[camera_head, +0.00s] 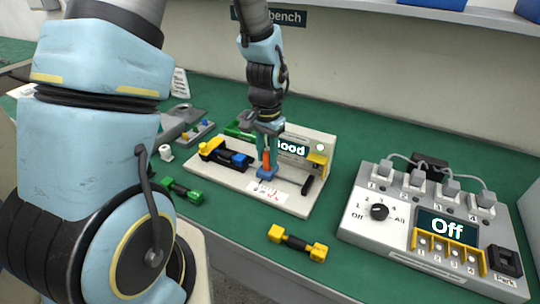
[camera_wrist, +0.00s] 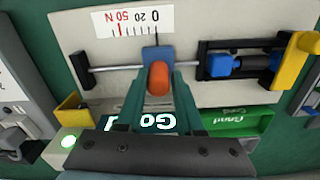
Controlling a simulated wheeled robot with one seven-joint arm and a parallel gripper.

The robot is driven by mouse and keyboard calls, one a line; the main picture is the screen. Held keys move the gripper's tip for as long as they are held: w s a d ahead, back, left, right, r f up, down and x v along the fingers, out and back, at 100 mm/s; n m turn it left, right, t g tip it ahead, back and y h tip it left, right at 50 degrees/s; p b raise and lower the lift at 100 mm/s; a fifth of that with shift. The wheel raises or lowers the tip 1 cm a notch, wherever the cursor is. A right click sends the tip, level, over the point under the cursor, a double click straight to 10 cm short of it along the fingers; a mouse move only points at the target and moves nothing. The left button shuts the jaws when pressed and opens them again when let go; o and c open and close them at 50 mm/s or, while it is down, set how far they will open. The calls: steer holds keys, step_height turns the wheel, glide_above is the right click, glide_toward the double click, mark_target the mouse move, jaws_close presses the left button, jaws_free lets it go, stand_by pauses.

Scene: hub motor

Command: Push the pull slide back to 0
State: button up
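The pull slide has a blue block (camera_wrist: 156,55) with an orange handle (camera_wrist: 157,79) on a metal rod. Its pointer stands at the 0 mark of the scale (camera_wrist: 132,25) in the wrist view. In the head view the orange handle (camera_head: 267,160) stands above the blue block (camera_head: 266,173) on the white test board (camera_head: 228,178). My gripper (camera_wrist: 158,80) points down over the slide, one finger on each side of the handle. No clear gap shows between fingers and handle. In the head view my gripper (camera_head: 267,138) partly hides the slide.
The fixture's display (camera_head: 292,149) reads "Good" beside a lit lamp. A yellow-ended part (camera_head: 297,243) and a green-ended part (camera_head: 181,189) lie on the mat. A switch box reading "Off" (camera_head: 390,238) stands right.

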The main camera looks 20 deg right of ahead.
mark_target(266, 152)
steer(key=o, duration=0.4)
steer(key=shift+w+a, duration=0.15)
steer(key=shift+o, duration=0.2)
step_height(266, 152, up, 11)
steer(key=b, duration=0.1)
steer(key=shift+b, duration=0.3)
steer(key=shift+f, duration=0.1)
steer(key=s+a+n+t, duration=0.1)
steer(key=a+n, duration=0.8)
steer(key=a, duration=1.2)
steer(key=shift+s+f+t, duration=0.3)
steer(key=shift+s+f, duration=0.05)
steer(key=shift+s, duration=0.45)
